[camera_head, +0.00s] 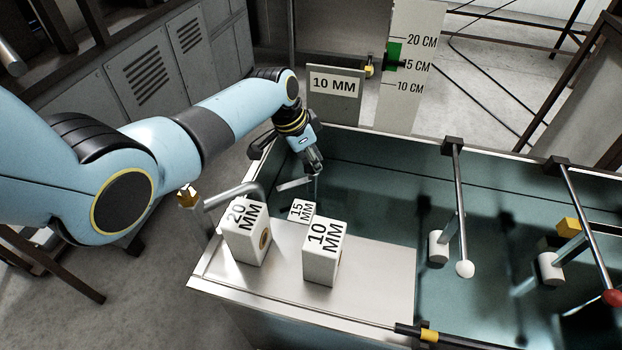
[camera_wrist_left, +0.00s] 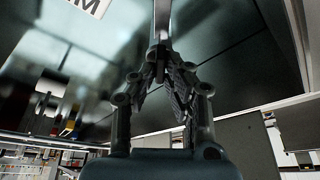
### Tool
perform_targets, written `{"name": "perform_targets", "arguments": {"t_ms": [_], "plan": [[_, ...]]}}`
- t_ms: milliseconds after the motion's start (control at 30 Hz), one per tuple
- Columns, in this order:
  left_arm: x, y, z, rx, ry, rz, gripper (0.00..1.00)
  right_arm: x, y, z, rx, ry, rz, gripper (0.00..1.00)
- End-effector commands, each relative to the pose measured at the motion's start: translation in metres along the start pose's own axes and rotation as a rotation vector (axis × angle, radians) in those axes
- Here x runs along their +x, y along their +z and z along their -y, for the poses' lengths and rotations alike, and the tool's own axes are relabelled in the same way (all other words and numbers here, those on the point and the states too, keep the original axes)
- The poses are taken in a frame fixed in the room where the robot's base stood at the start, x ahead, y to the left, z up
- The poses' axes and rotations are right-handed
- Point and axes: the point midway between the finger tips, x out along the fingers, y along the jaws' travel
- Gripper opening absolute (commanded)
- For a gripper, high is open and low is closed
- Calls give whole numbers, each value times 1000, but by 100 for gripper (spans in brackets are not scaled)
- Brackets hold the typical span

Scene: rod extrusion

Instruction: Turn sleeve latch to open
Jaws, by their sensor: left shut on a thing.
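I cannot tell from these views whether this bar is the sleeve latch. My right gripper is not in view.
White blocks marked 20 MM (camera_head: 246,238), 15 MM (camera_head: 302,210) and 10 MM (camera_head: 323,258) stand on the steel deck (camera_head: 285,290). Rods with white (camera_head: 465,269) and red (camera_head: 614,297) knobs cross the tank at right. A 10 MM sign (camera_head: 334,85) and a centimetre scale (camera_head: 405,105) stand behind.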

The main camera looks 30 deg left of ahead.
Motion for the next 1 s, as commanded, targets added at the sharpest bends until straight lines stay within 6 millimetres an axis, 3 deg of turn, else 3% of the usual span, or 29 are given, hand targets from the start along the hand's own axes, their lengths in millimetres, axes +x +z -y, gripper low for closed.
{"name": "perform_targets", "arguments": {"t_ms": [1000], "plan": [[3, 4, -4, 325, 128, 5, 0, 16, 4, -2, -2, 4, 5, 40]]}}
